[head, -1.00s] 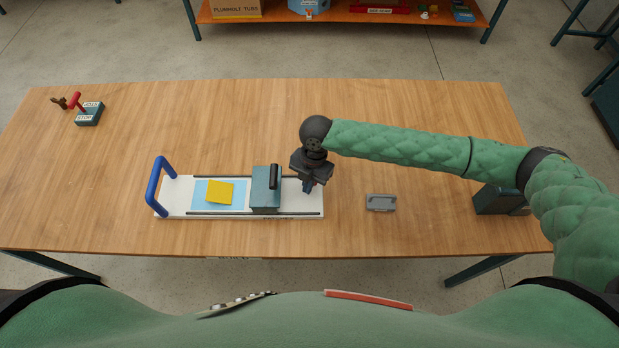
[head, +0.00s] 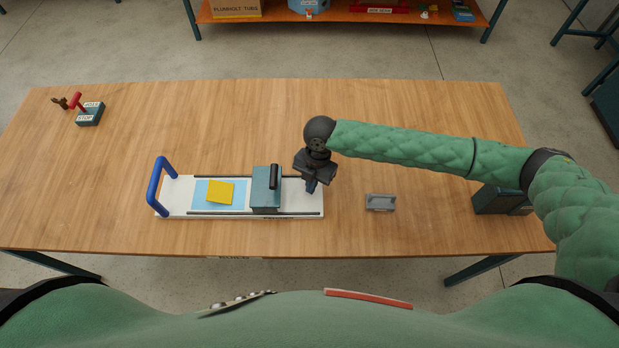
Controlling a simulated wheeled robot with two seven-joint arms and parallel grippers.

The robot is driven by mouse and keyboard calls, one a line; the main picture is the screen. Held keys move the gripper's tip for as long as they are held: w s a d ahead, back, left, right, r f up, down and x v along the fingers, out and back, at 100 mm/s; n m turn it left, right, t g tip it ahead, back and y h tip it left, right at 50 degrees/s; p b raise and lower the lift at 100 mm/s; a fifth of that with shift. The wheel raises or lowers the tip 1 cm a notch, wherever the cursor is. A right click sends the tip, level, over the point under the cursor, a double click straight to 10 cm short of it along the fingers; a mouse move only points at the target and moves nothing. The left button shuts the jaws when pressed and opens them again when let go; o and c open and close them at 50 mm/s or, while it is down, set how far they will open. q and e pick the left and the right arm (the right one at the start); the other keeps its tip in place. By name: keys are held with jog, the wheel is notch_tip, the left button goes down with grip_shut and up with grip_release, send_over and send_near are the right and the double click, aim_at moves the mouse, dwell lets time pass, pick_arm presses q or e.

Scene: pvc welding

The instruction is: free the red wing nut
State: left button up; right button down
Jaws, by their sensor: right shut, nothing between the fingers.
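My right gripper (head: 311,187) is shut and empty, pointing down over the right end of the white base plate (head: 300,208). I cannot tell whether its fingertips touch anything. The red wing nut does not show; the gripper may be hiding it. On the plate a teal block (head: 266,200) with a black handle (head: 274,177) sits between two dark rails. A light blue sheet (head: 238,197) with a yellow square (head: 220,191) on it lies to the left of the block. My left gripper is not in view.
A blue hoop handle (head: 155,187) rises at the plate's left end. A grey bracket-like piece (head: 380,203) lies to the right of the plate. A dark box (head: 494,200) stands at the table's right, under my arm. A switch box with a red lever (head: 90,114) is far left.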

jog(key=shift+w+d+p, duration=0.35)
jog(key=shift+d, duration=0.55)
dwell(0.8)
jog(key=shift+r, duration=0.1)
jog(key=p+v, duration=0.1)
jog(key=v, duration=0.1)
jog(key=p+v, duration=0.1)
jog(key=s+p+v, duration=0.1)
jog(key=p+v, duration=0.1)
jog(key=shift+a+r, duration=0.3)
jog(key=shift+r, duration=0.2)
dwell(0.6)
